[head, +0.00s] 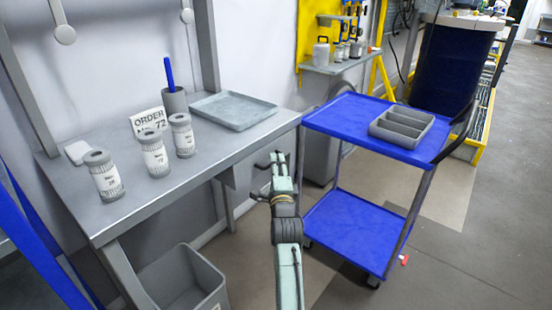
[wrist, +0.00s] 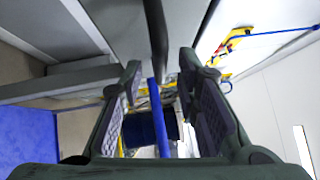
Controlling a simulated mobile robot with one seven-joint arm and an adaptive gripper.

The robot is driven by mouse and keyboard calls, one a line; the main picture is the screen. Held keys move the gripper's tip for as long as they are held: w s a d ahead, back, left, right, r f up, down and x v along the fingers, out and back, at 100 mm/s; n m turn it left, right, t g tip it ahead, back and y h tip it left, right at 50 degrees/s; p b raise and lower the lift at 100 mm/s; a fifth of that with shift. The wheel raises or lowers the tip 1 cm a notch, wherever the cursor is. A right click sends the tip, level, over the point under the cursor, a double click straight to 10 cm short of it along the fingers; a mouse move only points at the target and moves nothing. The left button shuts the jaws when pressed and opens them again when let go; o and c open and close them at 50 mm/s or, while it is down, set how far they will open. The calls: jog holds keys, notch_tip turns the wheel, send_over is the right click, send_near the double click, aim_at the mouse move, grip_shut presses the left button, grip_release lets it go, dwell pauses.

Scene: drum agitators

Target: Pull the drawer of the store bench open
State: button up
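The grey bench (head: 225,152) stands at the left in the head view. A grey box-like part (head: 229,177) shows under its top near the right end. I cannot tell for sure that it is the drawer, and no handle is clear. My gripper (head: 271,160) is just off the bench's right front corner, near the height of its top. In the wrist view my gripper (wrist: 161,68) has its two fingers spread apart, with nothing held between them. The gripper and arm partly hide the space beside the bench.
On the bench are three labelled jars (head: 154,155), an order card (head: 146,121), a pen cup (head: 174,100) and a flat tray (head: 232,108). A blue cart (head: 345,110) stands close at the right, carrying a divided tray (head: 402,124). A grey bin (head: 185,283) is below the bench front.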

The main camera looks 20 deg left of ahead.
jog(key=shift+x, duration=1.2)
jog(key=shift+c, duration=0.5)
grip_shut()
